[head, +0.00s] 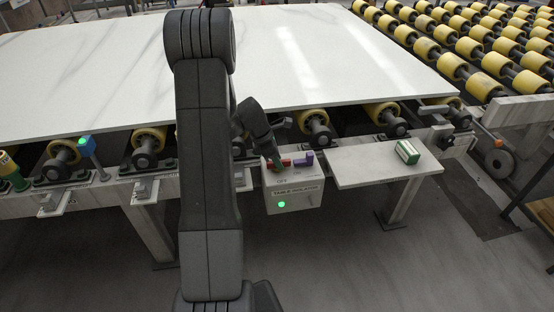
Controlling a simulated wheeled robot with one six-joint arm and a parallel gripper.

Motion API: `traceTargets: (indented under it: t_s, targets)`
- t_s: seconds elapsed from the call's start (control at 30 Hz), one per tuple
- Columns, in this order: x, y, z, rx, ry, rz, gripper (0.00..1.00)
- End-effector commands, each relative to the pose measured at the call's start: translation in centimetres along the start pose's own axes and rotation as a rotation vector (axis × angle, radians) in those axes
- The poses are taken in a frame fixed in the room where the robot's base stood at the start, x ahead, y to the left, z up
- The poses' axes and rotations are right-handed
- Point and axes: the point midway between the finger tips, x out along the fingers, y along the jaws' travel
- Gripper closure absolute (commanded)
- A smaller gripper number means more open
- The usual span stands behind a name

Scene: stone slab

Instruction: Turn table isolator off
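The table isolator is a pale box (294,196) on the front edge of the roller table, with a "TABLE ISOLATOR" label and a lit green lamp (281,204) on its front.
A large white slab (330,50) lies on the rollers (314,125) behind the box. Right of the box is a pale shelf (375,173) with a green and white block (408,152). A post with a blue-green top (86,142) stands at left. The floor (340,265) in front is clear.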

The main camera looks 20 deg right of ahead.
Motion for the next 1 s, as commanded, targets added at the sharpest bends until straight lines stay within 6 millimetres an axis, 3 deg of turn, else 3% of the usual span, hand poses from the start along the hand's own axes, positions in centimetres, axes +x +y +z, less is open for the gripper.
traceTargets:
  t_s: [0.17,0.37,0.73,1.0]
  targets:
    - [0.0,-0.01,0.0,0.0,0.0,0.0,0.64]
    - [-0.02,-0.01,-0.01,0.0,0.0,-0.001,1.0]
    - [-0.06,-0.01,-0.01,0.037,0.0,-0.017,1.0]
    - [-0.15,0.19,0.05,0.185,0.0,-0.077,1.0]
